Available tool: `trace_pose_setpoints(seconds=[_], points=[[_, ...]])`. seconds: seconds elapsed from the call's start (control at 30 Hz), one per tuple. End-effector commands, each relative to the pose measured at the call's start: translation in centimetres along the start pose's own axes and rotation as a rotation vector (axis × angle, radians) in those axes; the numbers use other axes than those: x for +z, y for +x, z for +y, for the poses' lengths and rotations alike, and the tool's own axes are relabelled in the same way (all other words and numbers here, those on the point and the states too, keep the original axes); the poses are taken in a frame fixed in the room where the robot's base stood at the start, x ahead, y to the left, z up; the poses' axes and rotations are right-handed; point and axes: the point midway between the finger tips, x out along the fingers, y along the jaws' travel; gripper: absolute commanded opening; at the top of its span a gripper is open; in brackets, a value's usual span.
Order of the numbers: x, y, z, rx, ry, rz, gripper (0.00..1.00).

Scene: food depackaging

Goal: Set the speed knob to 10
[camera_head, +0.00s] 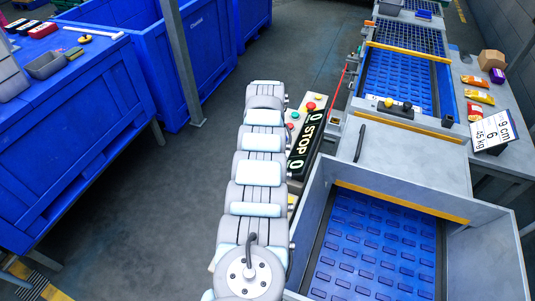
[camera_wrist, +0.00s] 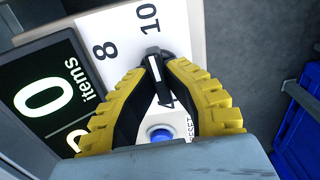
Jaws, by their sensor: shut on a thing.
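The speed knob (camera_wrist: 153,60) is black with a white stripe and sits on a white dial plate (camera_wrist: 110,22). The printed numbers 8 and 10 show above it, and a 4 shows below, partly covered. The stripe's upper end lies between 8 and 10; which end is the pointer I cannot tell. My gripper (camera_wrist: 155,66) has its two yellow-ribbed fingers closed around the knob, tips touching its sides. In the head view my arm reaches the control panel, and the knob and fingertips are hidden there.
A blue button (camera_wrist: 160,133) sits below the knob, between my fingers. A dark display (camera_wrist: 50,97) reading 0 items is at left. In the head view this display (camera_head: 306,145) also reads STOP. A blue conveyor (camera_head: 372,245) lies to the right, blue crates (camera_head: 120,65) to the left.

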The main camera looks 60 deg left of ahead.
Motion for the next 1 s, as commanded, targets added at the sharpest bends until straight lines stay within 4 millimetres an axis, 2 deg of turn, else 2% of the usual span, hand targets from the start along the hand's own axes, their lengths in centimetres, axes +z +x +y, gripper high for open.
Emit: trace_pose_setpoints(seconds=[0.3,0.7,0.73,0.8,0.83,1.0], points=[[0.00,0.11,0.05,0.001,0.072,0.000,0.00],[0.02,0.12,0.05,0.001,0.077,-0.001,0.00],[0.02,0.12,0.05,0.001,0.077,-0.001,0.19],[0.02,0.11,0.04,0.001,0.077,-0.001,0.39],[0.02,0.09,0.04,0.001,0.077,-0.001,0.41],[0.01,0.04,0.01,0.001,0.076,0.000,0.41]])
